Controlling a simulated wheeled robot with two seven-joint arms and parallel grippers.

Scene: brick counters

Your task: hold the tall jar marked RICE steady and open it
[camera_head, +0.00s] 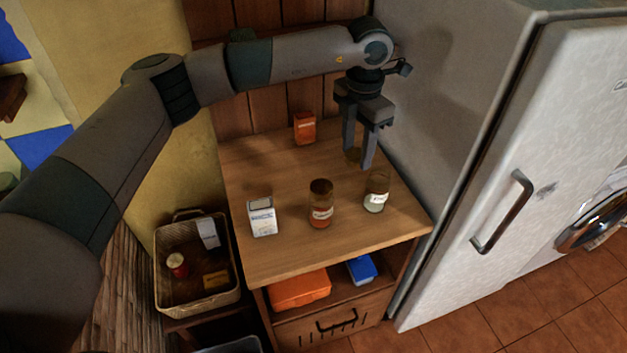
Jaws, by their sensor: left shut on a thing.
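A clear glass jar (377,193) with a white label and pale contents stands upright on the wooden counter, near its right side. Its label is too small to read surely, but it looks like the RICE jar. No lid shows on its top. My left gripper (359,157) points down above and behind this jar, a little to the left. It is shut on a small brownish round thing (354,155) that looks like a lid, partly hidden by the fingers. My right gripper is not in view.
A jar with a brown lid (320,203) and a white carton (262,217) stand on the counter (285,170). An orange box (304,128) is at the back. A fridge (500,150) borders the right. A basket (197,303) with items is at lower left.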

